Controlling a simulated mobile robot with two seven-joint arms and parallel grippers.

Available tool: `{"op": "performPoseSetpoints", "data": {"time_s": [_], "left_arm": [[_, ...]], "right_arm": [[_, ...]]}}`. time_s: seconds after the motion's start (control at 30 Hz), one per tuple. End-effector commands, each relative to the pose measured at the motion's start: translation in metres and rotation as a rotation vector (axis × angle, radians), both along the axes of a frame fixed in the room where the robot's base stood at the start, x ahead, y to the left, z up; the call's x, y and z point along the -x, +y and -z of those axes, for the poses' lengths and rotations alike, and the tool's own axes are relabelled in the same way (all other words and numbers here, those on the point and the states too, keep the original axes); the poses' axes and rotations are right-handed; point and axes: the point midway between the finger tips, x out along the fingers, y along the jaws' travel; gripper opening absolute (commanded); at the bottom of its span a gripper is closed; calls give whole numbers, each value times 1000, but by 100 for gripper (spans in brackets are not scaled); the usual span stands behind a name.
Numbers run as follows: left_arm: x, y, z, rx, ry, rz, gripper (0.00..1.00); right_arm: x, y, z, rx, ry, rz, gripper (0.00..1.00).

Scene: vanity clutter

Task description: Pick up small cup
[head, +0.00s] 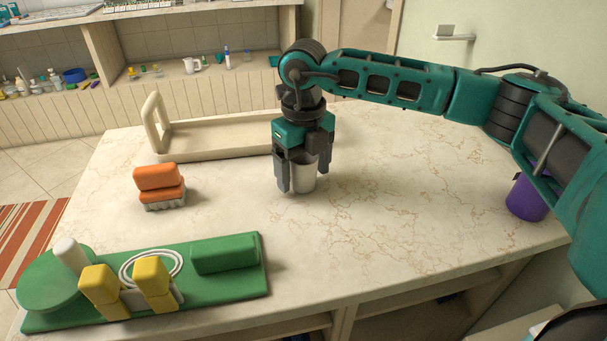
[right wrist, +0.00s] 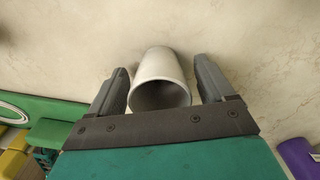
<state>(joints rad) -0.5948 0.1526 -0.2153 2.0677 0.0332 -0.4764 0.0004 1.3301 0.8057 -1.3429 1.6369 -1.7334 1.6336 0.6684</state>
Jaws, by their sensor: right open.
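The small cup (head: 303,174) is a silver-grey, open-topped cup standing upright on the marble counter (head: 390,200). My right gripper (head: 301,180) points down over it, with its fingers around the cup. In the right wrist view, the cup (right wrist: 160,82) lies between the two dark fingers of the right gripper (right wrist: 162,85). A gap shows on each side, so the fingers are open and not closed on it. Part of the cup is hidden by a finger in the head view. My left gripper is not in view.
A beige tray with a raised handle (head: 215,142) lies behind the cup. An orange brush (head: 160,178) stands left. A green board (head: 215,288) with yellow blocks lies at the front left. A purple cup (head: 524,200) stands at the right, partly behind my arm. The counter's middle is clear.

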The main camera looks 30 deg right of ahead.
Motion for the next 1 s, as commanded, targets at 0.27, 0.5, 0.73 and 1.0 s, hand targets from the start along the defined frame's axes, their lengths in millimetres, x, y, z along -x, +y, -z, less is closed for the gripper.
{"op": "performPoseSetpoints", "data": {"time_s": [0.27,0.5,0.73,1.0], "left_arm": [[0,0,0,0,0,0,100],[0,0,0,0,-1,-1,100],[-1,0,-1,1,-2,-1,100],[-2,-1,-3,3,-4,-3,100]], "right_arm": [[0,0,-1,0,0,0,62],[0,0,-1,0,0,-1,39],[0,0,-1,0,0,-1,27],[0,0,-8,0,-1,0,26]]}}
